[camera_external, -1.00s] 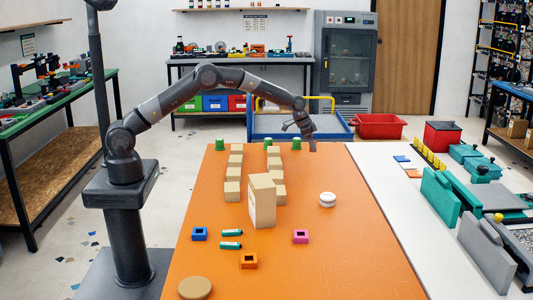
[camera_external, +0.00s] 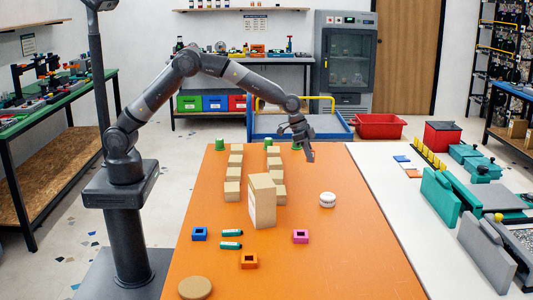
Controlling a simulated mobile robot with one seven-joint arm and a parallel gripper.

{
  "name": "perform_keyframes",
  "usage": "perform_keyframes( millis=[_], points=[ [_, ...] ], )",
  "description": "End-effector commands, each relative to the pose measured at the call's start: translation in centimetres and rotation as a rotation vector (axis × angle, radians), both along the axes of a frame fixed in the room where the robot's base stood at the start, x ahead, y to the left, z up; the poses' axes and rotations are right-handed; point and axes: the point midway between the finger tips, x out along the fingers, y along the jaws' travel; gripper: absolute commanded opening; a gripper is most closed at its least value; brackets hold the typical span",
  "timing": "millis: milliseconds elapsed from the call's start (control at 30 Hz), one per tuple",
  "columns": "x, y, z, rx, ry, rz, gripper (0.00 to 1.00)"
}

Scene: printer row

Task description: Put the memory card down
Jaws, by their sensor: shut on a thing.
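My gripper (camera_external: 308,156) is over the far right part of the orange table (camera_external: 345,245), near its back edge. It points down and is shut, with its fingertips close to the table top; whether they touch it I cannot tell. The memory card is too small to make out at the fingertips in this view. A green cap-like piece (camera_external: 297,146) stands just left of my gripper, partly hidden behind it.
Two rows of tan blocks (camera_external: 233,190) and a tall tan box (camera_external: 262,200) stand left of my gripper. A white round piece (camera_external: 328,199) lies nearer the camera. Blue (camera_external: 199,233), orange (camera_external: 249,261) and pink (camera_external: 300,236) pieces lie in front. The table's right side is clear.

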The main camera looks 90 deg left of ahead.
Motion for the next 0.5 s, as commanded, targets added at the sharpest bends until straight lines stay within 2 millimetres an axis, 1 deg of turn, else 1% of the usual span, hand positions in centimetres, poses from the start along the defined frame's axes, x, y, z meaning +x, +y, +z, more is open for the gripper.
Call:
perform_keyframes(
  millis=[33, 67, 100, 167, 267, 500],
  points=[
    [-0.3, -1.2, 0.0, 0.001, 0.000, -0.023, 0.00],
    [-0.4, -1.7, 0.0, 0.000, 0.000, -0.032, 0.00],
    [-0.5, -2.1, -0.1, 0.001, 0.000, -0.042, 0.00],
    [-0.4, -2.1, -0.3, 0.001, 0.000, -0.050, 0.00],
    [0.4, -0.9, -1.4, 0.001, 0.002, -0.052, 0.00],
    [3.1, 3.9, -4.7, 0.000, 0.002, -0.051, 0.00]
  ],
)
